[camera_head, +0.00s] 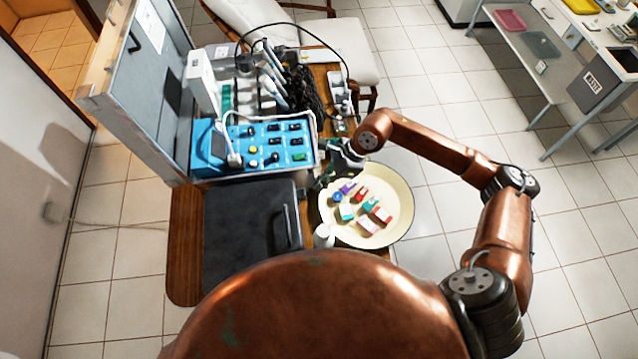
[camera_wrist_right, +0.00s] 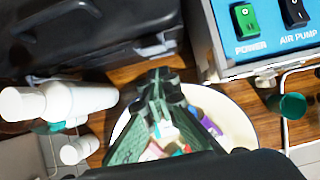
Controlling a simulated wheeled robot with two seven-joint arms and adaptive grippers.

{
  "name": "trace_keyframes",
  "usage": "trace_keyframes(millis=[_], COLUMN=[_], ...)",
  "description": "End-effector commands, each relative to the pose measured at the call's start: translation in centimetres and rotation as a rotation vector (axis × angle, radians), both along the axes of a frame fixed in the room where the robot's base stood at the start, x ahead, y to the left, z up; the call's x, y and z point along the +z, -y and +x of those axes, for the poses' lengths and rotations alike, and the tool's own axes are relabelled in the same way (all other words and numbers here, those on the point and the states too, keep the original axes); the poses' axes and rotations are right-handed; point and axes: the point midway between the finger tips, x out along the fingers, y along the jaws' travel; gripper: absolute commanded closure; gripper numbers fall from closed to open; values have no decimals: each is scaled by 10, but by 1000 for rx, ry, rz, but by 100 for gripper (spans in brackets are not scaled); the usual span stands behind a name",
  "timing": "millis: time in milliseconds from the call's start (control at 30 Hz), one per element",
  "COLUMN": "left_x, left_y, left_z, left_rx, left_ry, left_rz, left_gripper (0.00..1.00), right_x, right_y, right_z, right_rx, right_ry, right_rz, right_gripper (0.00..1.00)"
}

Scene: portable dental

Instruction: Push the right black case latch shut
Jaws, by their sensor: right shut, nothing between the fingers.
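The black case (camera_head: 245,235) lies closed on the wooden table, its handle (camera_head: 283,230) on the right side. The case front with its handle also fills the upper left of the right wrist view (camera_wrist_right: 100,50). A dark latch (camera_wrist_right: 152,47) shows on the case edge there, just beyond my fingertips; I cannot tell whether it is fully shut. My right gripper (camera_head: 322,178) is by the case's far right corner. In the right wrist view its fingers (camera_wrist_right: 158,76) are shut and empty, pointing at the case edge. Contact is unclear. My left gripper is out of view.
A cream round tray (camera_head: 395,225) with several small coloured boxes lies below my right gripper. A white bottle (camera_head: 323,236) stands at its near left edge. A blue control panel (camera_head: 265,145) with switches stands behind the case. Open tiled floor lies right.

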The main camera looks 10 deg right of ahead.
Motion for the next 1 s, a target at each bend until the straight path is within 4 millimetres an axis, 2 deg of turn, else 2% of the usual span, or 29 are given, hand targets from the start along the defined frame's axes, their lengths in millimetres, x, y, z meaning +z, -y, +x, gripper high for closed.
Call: trace_keyframes(millis=[200,300,400,633,800,1000], left_x=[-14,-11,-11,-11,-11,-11], left_y=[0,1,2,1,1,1], left_z=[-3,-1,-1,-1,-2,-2], left_rx=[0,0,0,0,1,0], left_ry=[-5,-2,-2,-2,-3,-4], left_rz=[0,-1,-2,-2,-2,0], left_gripper=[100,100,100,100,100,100], right_x=[-1,29,50,86,95,97], right_y=[33,36,42,50,53,53], right_z=[0,0,-1,-2,-3,-3], right_rx=[8,12,10,11,10,11], right_ry=[0,5,4,1,0,-1], right_rz=[-3,-1,-1,-1,-1,0], right_gripper=[100,100,100,100,100,100])
